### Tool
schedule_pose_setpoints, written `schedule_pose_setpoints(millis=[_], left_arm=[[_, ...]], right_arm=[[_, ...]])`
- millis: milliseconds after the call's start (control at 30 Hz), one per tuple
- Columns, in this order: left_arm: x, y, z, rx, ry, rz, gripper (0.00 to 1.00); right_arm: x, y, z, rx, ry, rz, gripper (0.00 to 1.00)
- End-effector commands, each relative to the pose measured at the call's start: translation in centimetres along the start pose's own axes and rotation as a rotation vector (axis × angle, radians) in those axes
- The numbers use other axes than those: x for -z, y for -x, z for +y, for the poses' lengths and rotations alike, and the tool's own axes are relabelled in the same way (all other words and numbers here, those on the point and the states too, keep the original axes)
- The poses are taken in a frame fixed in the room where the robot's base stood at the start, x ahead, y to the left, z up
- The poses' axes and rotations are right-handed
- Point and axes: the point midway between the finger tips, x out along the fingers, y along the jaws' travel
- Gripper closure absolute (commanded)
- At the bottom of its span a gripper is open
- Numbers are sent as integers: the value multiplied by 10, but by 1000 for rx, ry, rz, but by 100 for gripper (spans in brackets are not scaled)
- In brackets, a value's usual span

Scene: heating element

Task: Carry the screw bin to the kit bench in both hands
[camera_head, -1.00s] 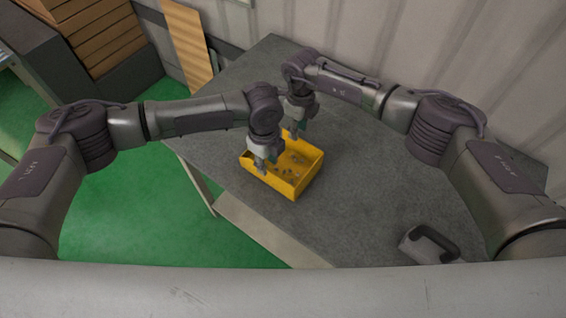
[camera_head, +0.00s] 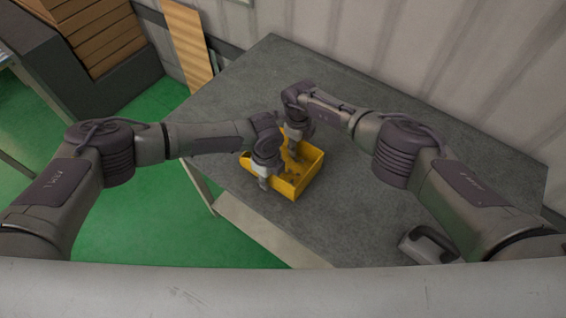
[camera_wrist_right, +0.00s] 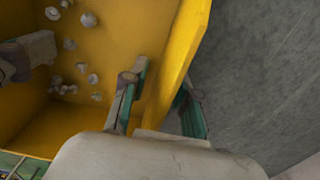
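The yellow screw bin (camera_head: 309,172) stands on the grey table and holds several small pale screws, clearer in the right wrist view (camera_wrist_right: 88,20). My right gripper (camera_head: 293,155) is at the bin's far side. In the right wrist view its open fingers (camera_wrist_right: 160,105) straddle a bin wall, one inside and one outside, with gaps beside the wall. My left gripper (camera_head: 263,184) is low at the bin's near-left wall, with a fingertip showing outside it. Its other finger is hidden in the head view, and its grip is unclear. I cannot identify the kit bench.
The grey table (camera_head: 370,190) is clear around the bin. A grey object with a dark handle (camera_head: 428,245) lies at its near right. A corrugated wall (camera_head: 430,60) stands behind. Green floor (camera_head: 150,215) is free at the left, with stacked brown slats (camera_head: 105,40) beyond.

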Motion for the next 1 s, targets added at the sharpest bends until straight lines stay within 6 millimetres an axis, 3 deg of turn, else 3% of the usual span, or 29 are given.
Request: schedule_pose_setpoints(millis=[33, 133, 733, 1000], left_arm=[[0, 0, 0, 0, 0, 0, 83], [0, 0, 0, 0, 0, 0, 100], [0, 2, -1, 1, 0, 0, 100], [0, 23, 0, 1, 1, 0, 100]], right_arm=[[0, 0, 0, 0, 0, 0, 83], [0, 0, 0, 0, 0, 0, 100], [0, 2, -1, 1, -1, -1, 100], [0, 23, -1, 1, -1, -1, 100]])
